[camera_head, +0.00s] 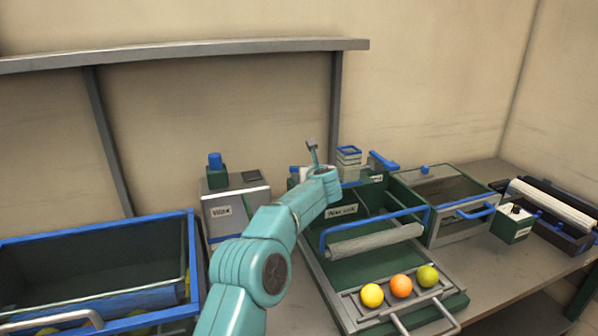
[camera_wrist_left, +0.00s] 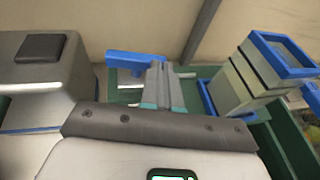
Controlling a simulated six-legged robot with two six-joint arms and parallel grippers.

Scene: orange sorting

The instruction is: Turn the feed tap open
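A blue lever handle (camera_wrist_left: 130,62), which looks like a tap handle, lies level in the left wrist view. Its right end meets my left gripper (camera_wrist_left: 158,68), whose two grey fingers stand close together with nothing visible between them. I cannot tell whether they touch the handle or are just in front of it. In the head view my left gripper (camera_head: 311,147) points up and away behind the green unit. A bit of blue (camera_head: 295,170) shows just left of it, partly hidden by my wrist. Another blue lever (camera_head: 382,160) stands to the right. My right gripper is not in view.
A grey labelled box (camera_head: 235,205) with a blue-capped bottle stands left of my arm, and a blue-rimmed bin (camera_head: 193,250) front left. Stacked blue-topped blocks (camera_head: 348,155) stand right of my gripper. Several fruits, including an orange (camera_head: 401,286), sit on the front tray.

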